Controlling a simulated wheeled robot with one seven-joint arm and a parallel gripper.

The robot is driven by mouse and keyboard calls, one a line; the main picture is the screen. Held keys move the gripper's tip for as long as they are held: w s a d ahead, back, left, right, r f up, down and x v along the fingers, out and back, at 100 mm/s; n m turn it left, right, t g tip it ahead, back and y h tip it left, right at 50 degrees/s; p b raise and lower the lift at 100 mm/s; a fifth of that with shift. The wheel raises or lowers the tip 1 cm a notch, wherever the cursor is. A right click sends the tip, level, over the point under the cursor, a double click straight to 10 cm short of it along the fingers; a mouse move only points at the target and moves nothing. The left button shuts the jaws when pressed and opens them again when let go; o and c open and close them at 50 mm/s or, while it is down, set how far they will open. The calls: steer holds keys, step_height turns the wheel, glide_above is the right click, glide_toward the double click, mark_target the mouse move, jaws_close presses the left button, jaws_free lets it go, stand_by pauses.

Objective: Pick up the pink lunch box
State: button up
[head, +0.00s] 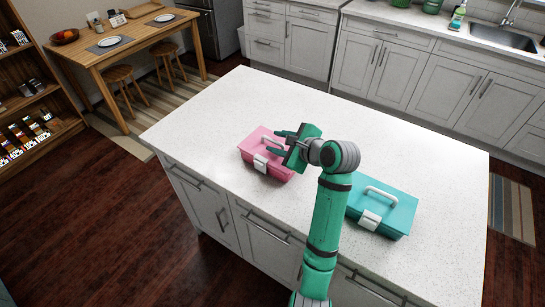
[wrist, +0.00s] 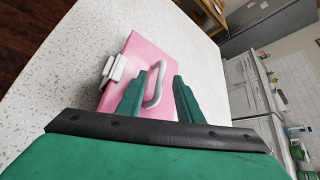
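The pink lunch box (head: 262,150) sits on the white speckled island top, left of centre in the head view. It has a white handle on its lid and a white latch on its front. In the wrist view the pink lunch box (wrist: 134,52) lies ahead of my gripper. My gripper (head: 279,142) is at the right part of the box, its two green fingers pointing left over the lid. In the wrist view the fingers of my gripper (wrist: 160,80) are apart, with the white handle (wrist: 156,84) showing between them. I cannot tell whether they touch it.
A teal lunch box (head: 383,205) stands on the island (head: 220,110) to the right of my arm. The island's back and left areas are clear. A wooden dining table (head: 125,40) with plates and stools is at the back left, and counters with a sink (head: 503,37) at the back right.

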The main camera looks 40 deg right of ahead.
steer(key=shift+w+f, duration=0.3)
steer(key=shift+w, duration=0.1)
jaws_close()
steer(key=shift+a+f, duration=0.1)
stand_by(1.1)
